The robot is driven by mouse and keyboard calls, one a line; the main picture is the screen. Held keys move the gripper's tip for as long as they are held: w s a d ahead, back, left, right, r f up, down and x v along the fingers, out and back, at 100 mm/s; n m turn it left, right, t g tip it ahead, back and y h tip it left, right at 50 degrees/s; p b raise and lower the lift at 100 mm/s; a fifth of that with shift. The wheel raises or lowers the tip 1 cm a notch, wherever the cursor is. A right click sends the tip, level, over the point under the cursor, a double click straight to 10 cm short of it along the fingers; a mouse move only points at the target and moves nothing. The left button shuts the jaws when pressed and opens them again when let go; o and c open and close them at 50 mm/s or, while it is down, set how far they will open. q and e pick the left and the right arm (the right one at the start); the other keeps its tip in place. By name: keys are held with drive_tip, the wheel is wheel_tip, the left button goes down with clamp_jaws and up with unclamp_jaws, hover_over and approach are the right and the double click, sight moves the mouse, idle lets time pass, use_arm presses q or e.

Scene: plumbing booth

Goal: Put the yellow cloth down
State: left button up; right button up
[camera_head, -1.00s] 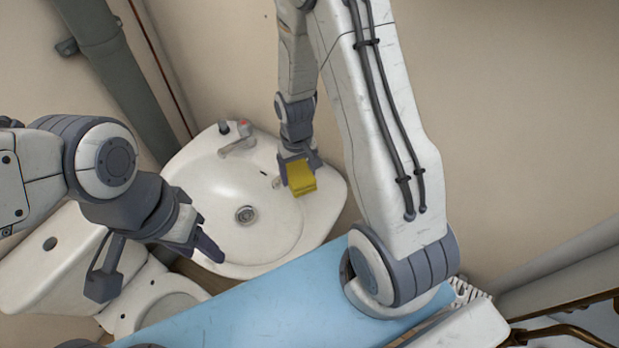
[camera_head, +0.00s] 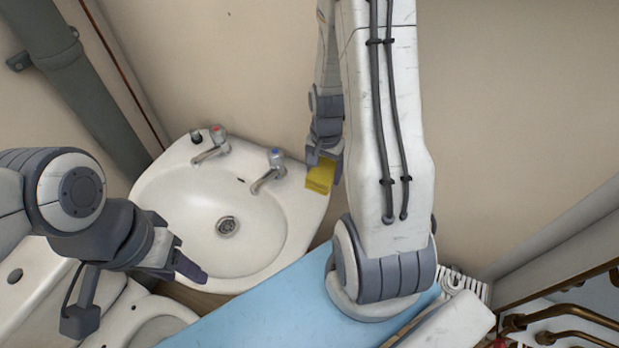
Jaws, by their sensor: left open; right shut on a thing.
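The yellow cloth (camera_head: 320,176) is in my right gripper (camera_head: 325,156), at the right rim of the white sink (camera_head: 165,186). The gripper is shut on it from above, and the cloth hangs below the jaws. I cannot tell whether the cloth touches the rim or is above it. My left gripper (camera_head: 135,285) is open and empty at the left, in front of the sink and above the toilet.
Two taps stand on the sink's back edge, one at the left (camera_head: 211,147) and one nearer the cloth (camera_head: 269,172). A light blue surface (camera_head: 265,312) lies in front. A white toilet (camera_head: 150,318) is at lower left. Copper pipes (camera_head: 570,318) are at lower right.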

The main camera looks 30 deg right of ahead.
drive_tip(key=w+f, duration=0.1)
drive_tip(key=w+a, duration=0.1)
drive_tip(key=w+a+f, duration=0.1)
drive_tip(key=shift+w+f+p, duration=0.3)
drive_tip(key=shift+w+f, duration=0.05)
drive_tip(key=shift+w, duration=0.05)
drive_tip(key=shift+f+p, duration=0.35)
drive_tip(key=shift+f, duration=1.55)
drive_tip(key=shift+f, duration=0.15)
drive_tip(key=shift+f, duration=0.15)
drive_tip(key=o, duration=1.1)
drive_tip(key=shift+o, duration=0.2)
drive_tip(key=shift+r, duration=0.25)
